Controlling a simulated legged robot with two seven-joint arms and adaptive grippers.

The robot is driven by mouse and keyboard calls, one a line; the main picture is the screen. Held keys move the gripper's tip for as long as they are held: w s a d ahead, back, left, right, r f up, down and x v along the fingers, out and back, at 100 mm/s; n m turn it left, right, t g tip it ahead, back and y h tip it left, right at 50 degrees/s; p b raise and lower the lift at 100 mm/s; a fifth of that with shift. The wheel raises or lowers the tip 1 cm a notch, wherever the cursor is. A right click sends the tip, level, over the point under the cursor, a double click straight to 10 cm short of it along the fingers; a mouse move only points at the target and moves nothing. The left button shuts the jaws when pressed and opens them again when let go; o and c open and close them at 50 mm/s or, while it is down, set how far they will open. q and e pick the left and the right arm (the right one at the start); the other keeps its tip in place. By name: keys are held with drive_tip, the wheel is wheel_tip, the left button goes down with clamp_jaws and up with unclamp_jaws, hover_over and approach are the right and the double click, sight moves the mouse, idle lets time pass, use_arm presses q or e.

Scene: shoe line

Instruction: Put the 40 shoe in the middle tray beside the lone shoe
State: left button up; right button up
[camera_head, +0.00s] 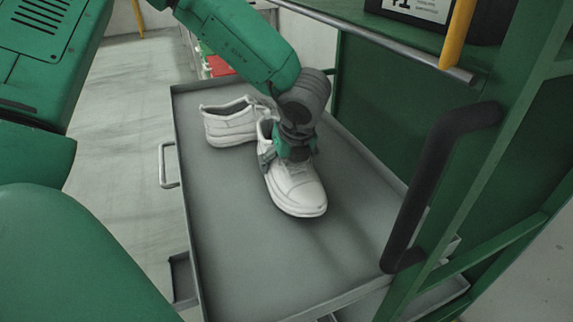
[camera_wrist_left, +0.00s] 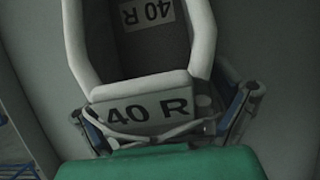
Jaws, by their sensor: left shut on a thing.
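A white shoe (camera_head: 293,184) is in my left gripper (camera_head: 283,158), low over the grey tray (camera_head: 240,250), its toe toward the front right. I cannot tell if its sole touches the tray. In the left wrist view the held shoe (camera_wrist_left: 140,88) shows "40 R" on its heel and insole, and the fingers of my left gripper (camera_wrist_left: 165,125) sit on both sides of the heel. A second white shoe (camera_head: 226,122) lies in the tray just behind and left of the held one, partly hidden by it and the gripper. My right gripper is not in view.
The tray has a low rim and a handle (camera_head: 168,166) at its left side. A green rack post (camera_head: 490,150) with a black bar handle (camera_head: 425,190) stands at the right. A shelf with a metal rail (camera_head: 380,42) is above. The tray's front part is bare.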

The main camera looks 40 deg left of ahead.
use_arm(q)
drive_tip(key=shift+a, duration=0.35)
drive_tip(key=o, duration=1.3)
drive_tip(key=shift+a+f, duration=0.1)
drive_tip(key=shift+a, duration=0.25)
drive_tip(key=shift+c, duration=0.2)
drive_tip(key=shift+a+f, duration=0.2)
drive_tip(key=shift+a, duration=0.25)
drive_tip(key=shift+d+r, duration=0.15)
drive_tip(key=shift+d, duration=0.2)
drive_tip(key=v, duration=0.1)
drive_tip(key=p+v, duration=0.1)
drive_tip(key=v, duration=0.1)
drive_tip(key=shift+d+r, duration=0.1)
drive_tip(key=shift+d, duration=0.35)
drive_tip(key=v, duration=0.2)
drive_tip(key=p+v, duration=0.1)
drive_tip(key=v, duration=0.2)
drive_tip(key=a+p+v, duration=0.1)
drive_tip(key=v, duration=0.2)
drive_tip(key=shift+s+d+r, duration=0.1)
drive_tip(key=shift+r, duration=0.1)
drive_tip(key=shift+d+r, duration=0.2)
drive_tip(key=shift+d, duration=0.3)
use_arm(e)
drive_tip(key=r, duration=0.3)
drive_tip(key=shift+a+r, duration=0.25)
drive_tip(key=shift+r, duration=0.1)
use_arm(q)
drive_tip(key=shift+a, duration=0.1)
